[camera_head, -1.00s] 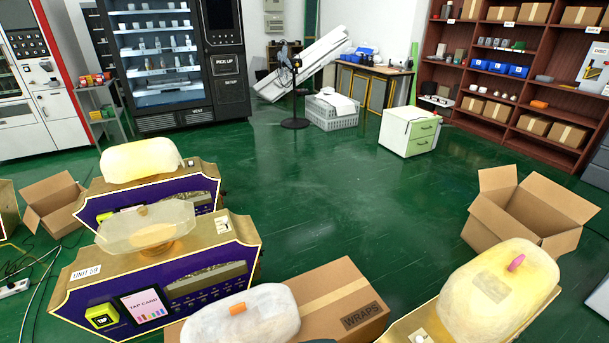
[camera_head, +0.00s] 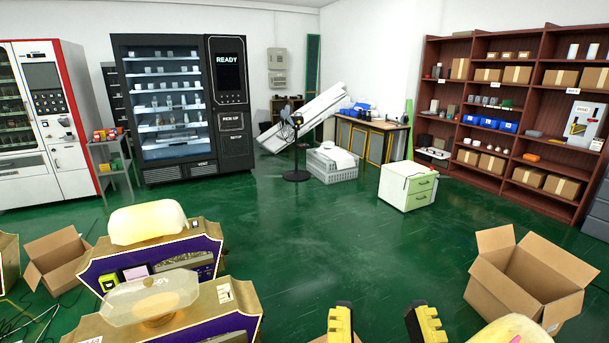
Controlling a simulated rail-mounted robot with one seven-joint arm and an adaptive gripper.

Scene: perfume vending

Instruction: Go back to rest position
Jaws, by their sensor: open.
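My gripper (camera_head: 384,322) shows at the bottom edge, right of the middle. Its two yellow and black fingers stand apart with nothing between them. Two gold and purple perfume units stand at the lower left. The farther unit (camera_head: 207,250) has a pale yellow wrapped top (camera_head: 147,222). The nearer unit (camera_head: 240,300) has a clear faceted top (camera_head: 150,298). Another pale wrapped top (camera_head: 515,332) is cut off at the bottom right. My arm behind the fingers is out of view.
An open cardboard box (camera_head: 528,285) stands at the right, another (camera_head: 56,262) at the left. A black vending machine (camera_head: 227,160), a white cabinet (camera_head: 407,185) and wooden shelves (camera_head: 470,134) stand farther back. The green floor (camera_head: 330,235) between them is clear.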

